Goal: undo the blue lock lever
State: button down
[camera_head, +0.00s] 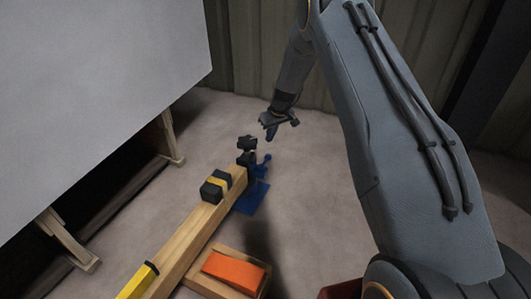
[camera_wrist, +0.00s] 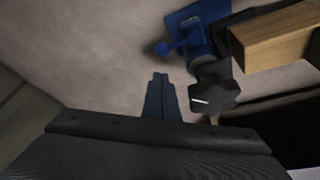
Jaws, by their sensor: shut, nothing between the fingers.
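The blue lock lever (camera_head: 262,165) stands at the far end of a wooden beam, above a blue base plate (camera_head: 252,200). In the wrist view the lever (camera_wrist: 185,45) shows a rounded end pointing left, with its plate (camera_wrist: 190,14) behind. A black knob (camera_head: 246,143) sits beside the lever; in the wrist view this knob (camera_wrist: 213,88) has a white mark. My gripper (camera_head: 271,132) is shut and empty, apart from the lever and beyond it in the head view. In the wrist view my gripper's fingertips (camera_wrist: 160,76) are together, left of the knob.
The wooden beam (camera_head: 190,243) carries a black block with a yellow band (camera_head: 216,186) and a yellow-and-black item (camera_head: 138,281). A wooden tray (camera_head: 197,282) holds an orange block (camera_head: 233,270). A large grey panel (camera_head: 95,80) stands left. Floor right of the lever is clear.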

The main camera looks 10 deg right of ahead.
aim_at(265, 161)
jog(key=b+x, duration=0.4)
jog(key=x, duration=0.6)
jog(key=shift+b, duration=0.35)
